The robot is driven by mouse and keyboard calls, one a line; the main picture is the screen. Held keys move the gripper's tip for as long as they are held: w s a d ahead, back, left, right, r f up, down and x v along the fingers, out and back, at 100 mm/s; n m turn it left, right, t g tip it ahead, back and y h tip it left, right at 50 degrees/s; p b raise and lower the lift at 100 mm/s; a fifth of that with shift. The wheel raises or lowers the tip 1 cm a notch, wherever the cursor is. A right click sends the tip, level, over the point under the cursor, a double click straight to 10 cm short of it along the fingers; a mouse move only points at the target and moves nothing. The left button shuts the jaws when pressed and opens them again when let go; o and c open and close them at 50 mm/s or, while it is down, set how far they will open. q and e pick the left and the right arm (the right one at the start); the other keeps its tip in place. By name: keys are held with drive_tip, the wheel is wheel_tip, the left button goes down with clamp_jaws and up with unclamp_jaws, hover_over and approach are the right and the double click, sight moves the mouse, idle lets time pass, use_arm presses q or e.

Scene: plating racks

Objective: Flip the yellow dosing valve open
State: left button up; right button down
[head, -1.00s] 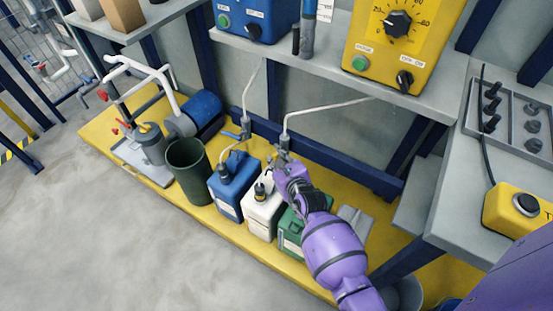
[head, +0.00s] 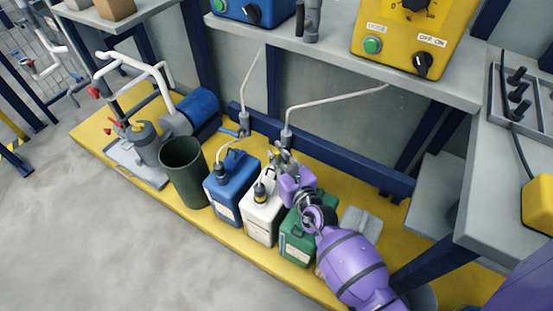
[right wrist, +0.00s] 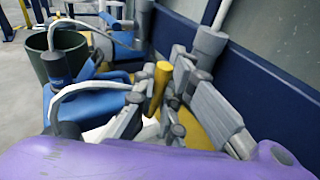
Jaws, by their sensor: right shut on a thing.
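The yellow valve handle (right wrist: 158,88) stands upright in the right wrist view, between the fingers of my right gripper (right wrist: 160,104). The gripper is shut on it. In the head view, my right gripper (head: 281,157) is at the lower end of a white pipe (head: 330,101), above the white jerrycan (head: 260,222); there the yellow handle is hidden by the gripper or too small to make out. A blue valve lever (head: 229,132) sits on the neighbouring pipe to the left. My left gripper is not in view.
A blue jerrycan (head: 224,195) and a green jerrycan (head: 297,243) flank the white one on the yellow platform (head: 228,229). A dark green bin (head: 184,177) stands left. A dark blue rail (head: 345,172) runs behind. A shelf with a yellow control box (head: 385,42) is above.

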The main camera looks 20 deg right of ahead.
drive_tip(key=shift+a, duration=0.1)
drive_tip(key=c, duration=2)
unclamp_jaws()
drive_tip(key=shift+c, duration=0.2)
drive_tip(key=shift+s, duration=0.2)
drive_tip(key=s+r, duration=0.1)
drive_tip(key=s, duration=1)
drive_tip(key=shift+s+d+r, duration=0.2)
drive_tip(key=shift+d+r, duration=0.2)
